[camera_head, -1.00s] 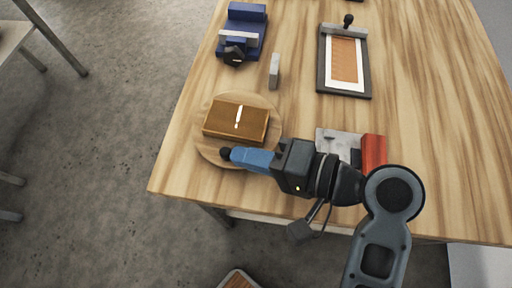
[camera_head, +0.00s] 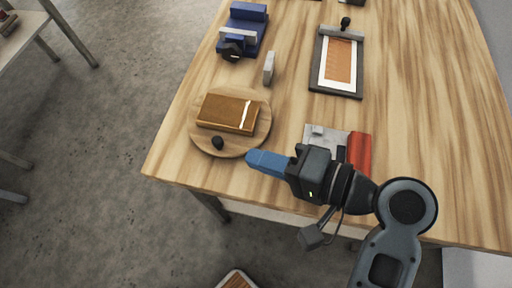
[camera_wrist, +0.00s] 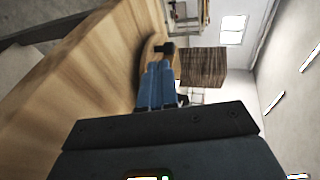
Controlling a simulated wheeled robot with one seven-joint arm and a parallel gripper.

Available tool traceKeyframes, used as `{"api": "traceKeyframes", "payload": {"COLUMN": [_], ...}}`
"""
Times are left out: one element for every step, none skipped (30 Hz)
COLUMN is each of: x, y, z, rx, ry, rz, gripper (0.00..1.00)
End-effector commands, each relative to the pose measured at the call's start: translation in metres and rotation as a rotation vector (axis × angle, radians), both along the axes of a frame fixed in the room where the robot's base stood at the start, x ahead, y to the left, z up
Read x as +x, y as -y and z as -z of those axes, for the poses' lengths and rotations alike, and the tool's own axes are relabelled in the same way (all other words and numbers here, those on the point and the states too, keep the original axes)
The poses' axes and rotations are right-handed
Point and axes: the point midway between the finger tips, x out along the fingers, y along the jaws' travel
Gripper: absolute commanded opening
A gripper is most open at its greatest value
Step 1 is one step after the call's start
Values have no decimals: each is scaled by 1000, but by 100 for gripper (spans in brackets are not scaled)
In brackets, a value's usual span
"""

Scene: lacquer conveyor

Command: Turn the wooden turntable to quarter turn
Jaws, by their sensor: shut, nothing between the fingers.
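The round wooden turntable (camera_head: 262,131) lies near the table's left front corner. A brown block (camera_head: 221,112) with a white stripe near its right end rests on it. A black knob (camera_head: 217,143) stands near the turntable's front edge. My gripper (camera_head: 250,158), with blue fingers, is shut and empty. It is at the turntable's front right edge, right of the knob and apart from it. The wrist view shows the blue fingers (camera_wrist: 157,84) together, with the dark knob (camera_wrist: 164,47) and the block (camera_wrist: 203,67) beyond them. Whether the fingers touch the rim is unclear.
A grey plate with a red block (camera_head: 358,152) lies just behind my gripper. A small grey upright piece (camera_head: 269,68), a blue device (camera_head: 243,30) and a dark framed panel (camera_head: 337,66) stand farther back. The table (camera_head: 420,130) is clear at right.

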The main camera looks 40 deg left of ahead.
Motion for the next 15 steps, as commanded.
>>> {"api": "traceKeyframes", "payload": {"x": [1, 2, 4, 5, 6, 8, 9, 10, 12, 13, 14, 15, 16, 17, 18], "y": [6, 10, 16, 19, 24, 30, 34, 39, 45, 50, 54, 59, 63, 66, 70], "z": [-1, -2, -4, -5, -7, -8, -10, -12, -14, -15, -16, -18, -20, -21, -22], "rx": [0, 0, 0, 0, 0, 0, 0, 0, 1, 0, -1, 1, 0, 0, -1], "ry": [-1, 0, 1, 1, 1, 1, 1, 1, 2, 2, 1, 1, 0, 1, 1], "rz": [1, 2, 2, 3, 3, 3, 3, 2, 3, 3, 3, 2, 1, 2, 1], "gripper": [0, 0, 0, 0, 0, 0, 0, 0, 0, 0, 0, 0, 0, 0, 0]}}
